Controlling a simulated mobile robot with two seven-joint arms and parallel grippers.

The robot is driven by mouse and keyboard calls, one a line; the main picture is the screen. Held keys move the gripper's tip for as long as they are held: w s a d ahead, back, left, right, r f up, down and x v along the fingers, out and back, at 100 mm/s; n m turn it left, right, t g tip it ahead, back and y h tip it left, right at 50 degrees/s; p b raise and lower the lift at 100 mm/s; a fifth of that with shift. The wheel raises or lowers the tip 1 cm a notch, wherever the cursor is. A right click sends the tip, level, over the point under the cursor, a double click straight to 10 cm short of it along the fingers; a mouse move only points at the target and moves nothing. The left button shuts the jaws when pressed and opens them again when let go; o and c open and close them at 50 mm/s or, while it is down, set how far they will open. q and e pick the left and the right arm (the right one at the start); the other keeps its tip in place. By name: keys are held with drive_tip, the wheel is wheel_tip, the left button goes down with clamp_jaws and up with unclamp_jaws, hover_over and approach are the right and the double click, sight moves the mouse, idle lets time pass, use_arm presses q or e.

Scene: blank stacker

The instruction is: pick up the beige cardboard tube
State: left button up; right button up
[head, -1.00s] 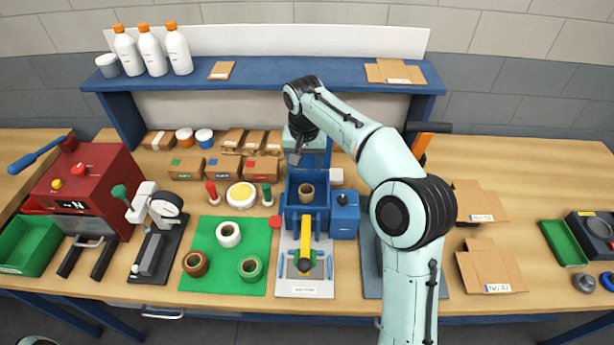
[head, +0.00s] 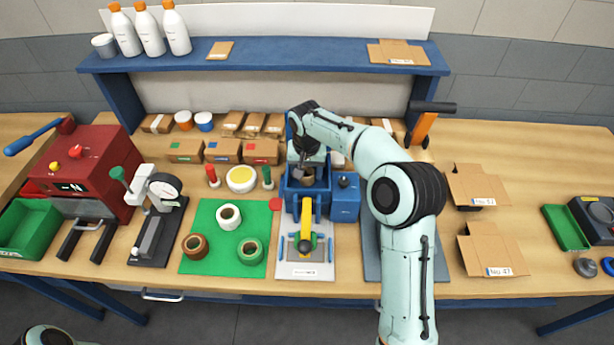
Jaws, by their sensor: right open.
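The beige cardboard tube (head: 308,181) stands in the blue holder of the stacker (head: 322,197), behind its yellow lever (head: 306,218). My right gripper (head: 304,172) is open and reaches down from above at the tube's top. Its fingers cover part of the tube, and I cannot tell whether they touch it. My left arm shows only as a small piece at the bottom left edge; its gripper is out of view.
A green mat (head: 224,258) with white, brown and green rolls lies left of the stacker. A blue box (head: 345,199) stands close on its right. Small cartons (head: 222,150) line the back under the blue shelf (head: 270,58).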

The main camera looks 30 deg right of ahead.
drive_tip(key=shift+w+f, duration=0.1)
drive_tip(key=shift+f, duration=0.4)
drive_tip(key=c, duration=0.8)
drive_tip(key=shift+o, duration=0.2)
drive_tip(key=shift+r, duration=0.15)
